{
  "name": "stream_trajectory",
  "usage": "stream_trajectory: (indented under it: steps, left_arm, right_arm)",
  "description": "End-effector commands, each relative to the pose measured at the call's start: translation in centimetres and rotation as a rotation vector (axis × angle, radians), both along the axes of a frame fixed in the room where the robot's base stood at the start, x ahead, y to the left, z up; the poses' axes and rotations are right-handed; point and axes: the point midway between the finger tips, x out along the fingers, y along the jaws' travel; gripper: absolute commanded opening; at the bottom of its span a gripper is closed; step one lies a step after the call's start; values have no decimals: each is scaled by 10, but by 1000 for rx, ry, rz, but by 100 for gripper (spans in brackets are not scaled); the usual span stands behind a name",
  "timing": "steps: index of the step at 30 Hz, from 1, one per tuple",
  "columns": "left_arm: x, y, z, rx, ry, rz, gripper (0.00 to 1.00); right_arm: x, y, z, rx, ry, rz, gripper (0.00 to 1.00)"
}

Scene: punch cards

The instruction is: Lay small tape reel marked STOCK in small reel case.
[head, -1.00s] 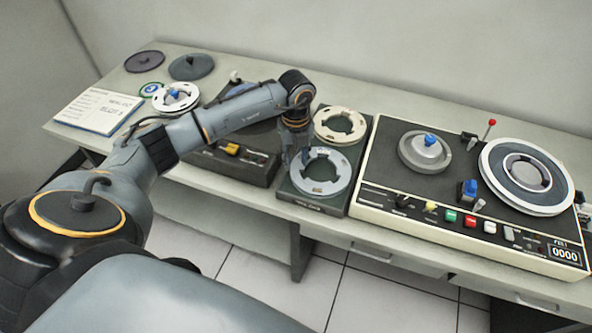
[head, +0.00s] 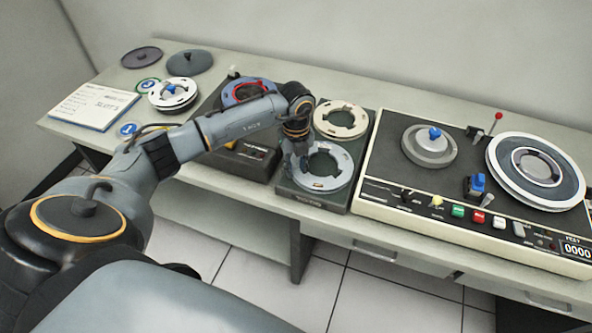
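My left gripper (head: 303,160) points down at the left rim of a pale grey reel-like ring (head: 336,180). The ring lies flat on the front half of a dark tray (head: 310,199). The fingertips are small and partly merge with the ring, so I cannot tell if they grip it. A cream ring (head: 341,120) lies on the tray's back half. A white, stacked round item (head: 173,94) stands at the left of the table. No STOCK mark is readable, so I cannot tell which item is the small reel or its case. My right gripper is not in view.
A large tape machine (head: 400,185) with a reel (head: 535,172), buttons and a red-tipped lever fills the right. A dark device (head: 235,155) with a blue-and-red reel (head: 247,91) sits partly behind my arm. Dark discs (head: 190,61) and a notebook (head: 95,107) lie left.

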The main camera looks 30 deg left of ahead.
Motion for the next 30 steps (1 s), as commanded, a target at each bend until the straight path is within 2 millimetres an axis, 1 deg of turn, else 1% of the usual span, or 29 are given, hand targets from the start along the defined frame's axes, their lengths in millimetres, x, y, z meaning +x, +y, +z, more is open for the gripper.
stream_trajectory:
  steps: [5,11,30]
  left_arm:
    - [0,0,0,-1,-1,0,0]
    - [1,0,4,-1,-2,0,0]
    - [1,0,43,0,-2,0,0]
  right_arm:
    - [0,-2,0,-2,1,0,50]
    - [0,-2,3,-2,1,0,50]
    - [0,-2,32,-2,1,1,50]
